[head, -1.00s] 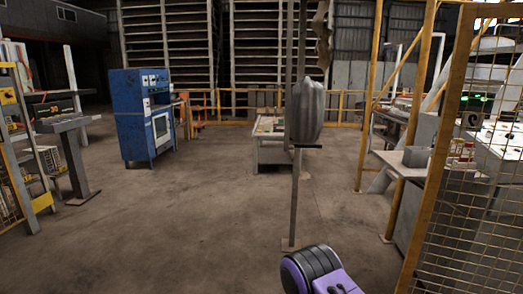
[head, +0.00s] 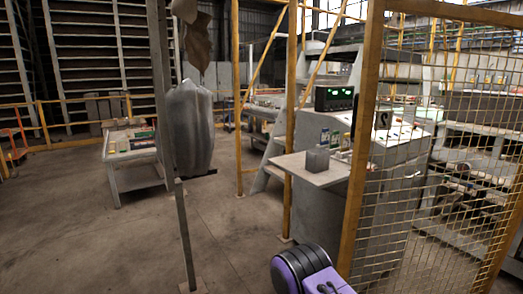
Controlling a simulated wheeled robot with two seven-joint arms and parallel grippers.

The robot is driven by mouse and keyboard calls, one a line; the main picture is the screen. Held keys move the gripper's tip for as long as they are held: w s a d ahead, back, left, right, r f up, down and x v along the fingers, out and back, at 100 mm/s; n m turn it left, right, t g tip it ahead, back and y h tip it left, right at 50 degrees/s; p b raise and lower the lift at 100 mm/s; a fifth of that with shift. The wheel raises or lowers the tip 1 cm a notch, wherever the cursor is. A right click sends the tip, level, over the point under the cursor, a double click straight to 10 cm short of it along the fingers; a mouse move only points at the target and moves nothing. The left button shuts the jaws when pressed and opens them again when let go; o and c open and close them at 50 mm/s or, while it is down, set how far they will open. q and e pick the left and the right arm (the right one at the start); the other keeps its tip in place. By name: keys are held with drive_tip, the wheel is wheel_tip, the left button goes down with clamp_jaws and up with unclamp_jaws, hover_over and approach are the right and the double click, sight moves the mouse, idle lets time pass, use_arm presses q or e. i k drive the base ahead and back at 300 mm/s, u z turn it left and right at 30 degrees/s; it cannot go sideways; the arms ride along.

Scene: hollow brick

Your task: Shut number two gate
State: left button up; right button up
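A yellow-framed wire mesh panel (head: 362,150) stands at the right in the head view, reaching from the top edge to the bottom edge. A dark figure "2" (head: 383,120) shows near its upper left post; I cannot tell whether it is on the panel or on the cabinet behind it. A yellow-framed opening lies to the left of the panel, with a second yellow post (head: 293,120) beyond it. No latch or handle is clear. A purple and black part of my own arm shows at the bottom centre. Neither gripper is in view.
A grey control cabinet (head: 335,150) with a green display and a side shelf (head: 305,170) stands behind the panel. A thin grey post (head: 185,235) with a grey sack-like bundle (head: 190,128) stands left of centre. A low table (head: 135,150) is farther left. Floor between is clear.

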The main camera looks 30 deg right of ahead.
sight(364, 104)
drive_tip(key=z, duration=1.15)
drive_tip(key=i, duration=1.05)
drive_tip(key=z, duration=1.3)
drive_tip(key=i, duration=0.2)
drive_tip(key=u, duration=0.2)
